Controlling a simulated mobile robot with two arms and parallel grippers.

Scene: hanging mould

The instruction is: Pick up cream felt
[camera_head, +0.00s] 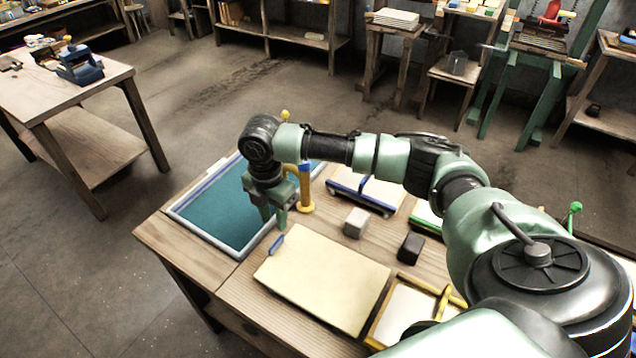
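The cream felt (322,280) appears to be the flat cream rectangle lying on the wooden table, with a small blue tab (276,245) at its far left corner. My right gripper (272,221) points down beyond that corner, near the right edge of the teal tray. Its fingers look apart, with nothing visible between them, and it appears clear of the felt. My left gripper is not in view.
The blue-rimmed teal tray (221,222) is at the table's left. A yellow post-like object (305,190), a grey block (356,222), a black block (411,248) and a yellow-framed screen (402,310) surround the felt. My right arm crosses above the table's right side.

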